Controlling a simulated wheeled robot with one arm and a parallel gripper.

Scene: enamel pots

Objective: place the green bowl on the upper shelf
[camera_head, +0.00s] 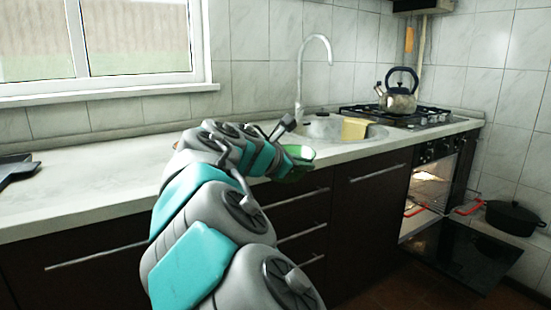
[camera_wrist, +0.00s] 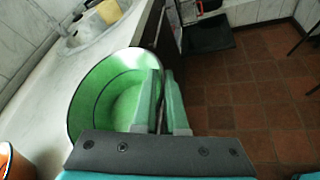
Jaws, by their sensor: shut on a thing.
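The green bowl (camera_wrist: 92,98) with a dark rim fills the left middle of the wrist view, its hollow facing the camera. My gripper (camera_wrist: 163,72) is shut on the bowl's right wall, one finger inside and one outside. In the head view, part of the green bowl (camera_head: 299,153) shows past my arm at the counter's front edge, and my arm hides most of my gripper. The lit oven (camera_head: 432,182) stands open at the right with a wire rack inside. I cannot tell whether this rack is the upper shelf.
The oven door (camera_head: 458,256) is folded down into the floor space. Red handles (camera_head: 470,207) and a black pot (camera_head: 510,217) are beside it. A sink with a yellow block (camera_head: 354,129) and a kettle (camera_head: 398,99) on the hob are behind. An orange vessel (camera_wrist: 14,163) is at lower left.

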